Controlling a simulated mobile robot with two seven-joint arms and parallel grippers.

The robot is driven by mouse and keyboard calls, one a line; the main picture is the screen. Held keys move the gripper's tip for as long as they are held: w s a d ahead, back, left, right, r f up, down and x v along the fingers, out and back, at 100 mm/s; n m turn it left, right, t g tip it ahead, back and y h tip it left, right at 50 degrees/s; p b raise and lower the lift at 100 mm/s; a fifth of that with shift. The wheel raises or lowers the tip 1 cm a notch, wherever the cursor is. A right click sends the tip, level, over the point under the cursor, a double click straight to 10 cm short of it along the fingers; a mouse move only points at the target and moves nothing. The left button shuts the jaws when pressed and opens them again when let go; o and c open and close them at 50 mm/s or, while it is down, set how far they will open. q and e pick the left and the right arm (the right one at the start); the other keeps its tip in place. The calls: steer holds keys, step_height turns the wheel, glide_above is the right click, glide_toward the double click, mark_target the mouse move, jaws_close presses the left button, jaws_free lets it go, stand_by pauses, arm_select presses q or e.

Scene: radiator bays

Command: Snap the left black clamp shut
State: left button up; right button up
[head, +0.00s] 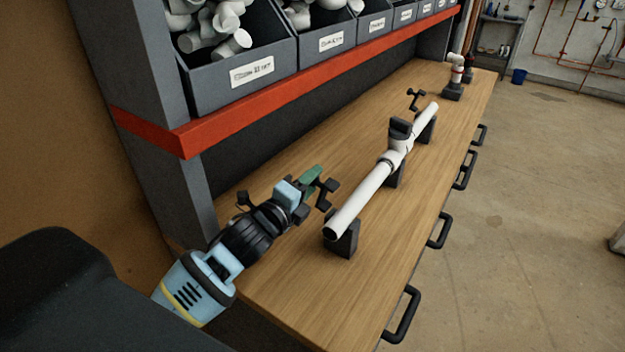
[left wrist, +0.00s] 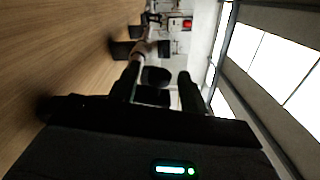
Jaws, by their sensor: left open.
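The left black clamp (head: 327,190) is a small dark piece with arms sticking out, just left of the near end of the white pipe (head: 362,198). It stands apart from the pipe and looks open. My left gripper (head: 306,194) reaches it from the left, with its tip close beside the clamp. In the left wrist view, my two dark fingers (left wrist: 158,88) are spread, with black pieces (left wrist: 156,75) showing between or beyond them. I cannot tell whether they touch. A similar black clamp (head: 415,98) is farther along. My right gripper is out of view.
The pipe rests on black supports (head: 342,242) on the wooden bench (head: 290,285). A red-edged shelf (head: 290,92) with grey bins (head: 238,75) overhangs the left side. Black drawer handles (head: 404,315) line the front edge. A white fitting (head: 456,72) stands at the far end.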

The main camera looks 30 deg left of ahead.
arm_select(q)
steer(key=shift+w+d, duration=0.15)
steer(key=shift+w, duration=0.65)
jaws_close()
